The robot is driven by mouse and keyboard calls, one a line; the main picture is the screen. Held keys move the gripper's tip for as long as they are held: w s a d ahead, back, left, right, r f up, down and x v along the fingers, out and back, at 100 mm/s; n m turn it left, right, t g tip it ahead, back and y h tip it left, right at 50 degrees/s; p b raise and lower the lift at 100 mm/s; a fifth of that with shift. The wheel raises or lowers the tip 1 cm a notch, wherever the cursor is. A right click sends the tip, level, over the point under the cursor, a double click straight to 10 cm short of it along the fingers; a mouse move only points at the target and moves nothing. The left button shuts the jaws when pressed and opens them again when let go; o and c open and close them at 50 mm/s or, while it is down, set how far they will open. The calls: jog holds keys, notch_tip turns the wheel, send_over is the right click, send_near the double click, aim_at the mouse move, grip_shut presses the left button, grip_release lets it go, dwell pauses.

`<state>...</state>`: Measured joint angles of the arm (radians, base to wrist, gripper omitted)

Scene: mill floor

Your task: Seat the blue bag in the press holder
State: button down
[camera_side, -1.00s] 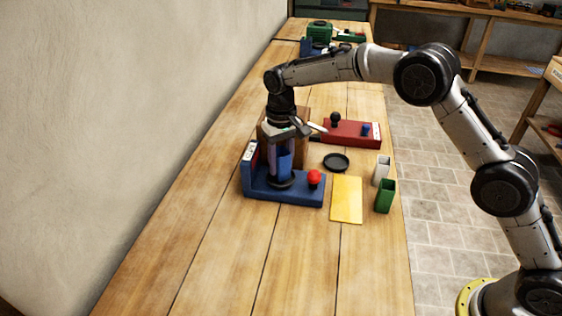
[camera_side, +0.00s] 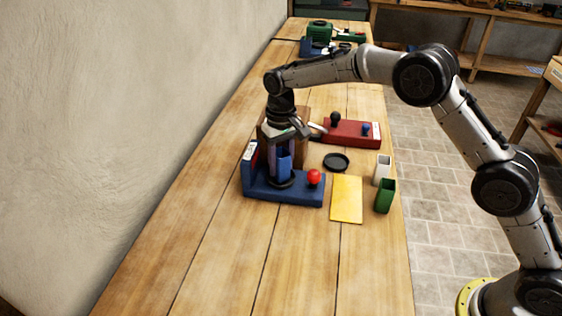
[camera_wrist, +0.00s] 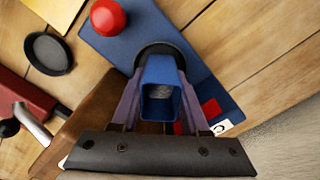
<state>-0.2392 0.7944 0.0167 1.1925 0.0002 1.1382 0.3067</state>
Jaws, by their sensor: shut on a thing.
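The blue bag (camera_side: 284,165) is an open-topped blue pouch, upright between the fingers of my gripper (camera_side: 281,168). In the wrist view I look down into the open mouth of the bag (camera_wrist: 160,98), with a finger on each side, and my gripper (camera_wrist: 158,82) is shut on it. The press is a blue base (camera_side: 300,193) with an upright back at left and a red ball knob (camera_side: 314,177). Its holder, a black ring (camera_wrist: 155,48), is directly under the bag. The bag's bottom is at the ring; I cannot tell how deep it sits.
A brown wooden block (camera_side: 300,150) stands close behind the press. A red base with a black knob (camera_side: 352,133) is farther back. A black round dish (camera_side: 336,162), a yellow sheet (camera_side: 346,199), a white cup (camera_side: 382,170) and a green cup (camera_side: 385,196) lie right. The front table is clear.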

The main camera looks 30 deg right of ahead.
jog(key=shift+f, duration=0.4)
jog(key=c, duration=0.7)
grip_release()
jog(key=shift+r, duration=5.5)
jog(key=shift+d, duration=0.1)
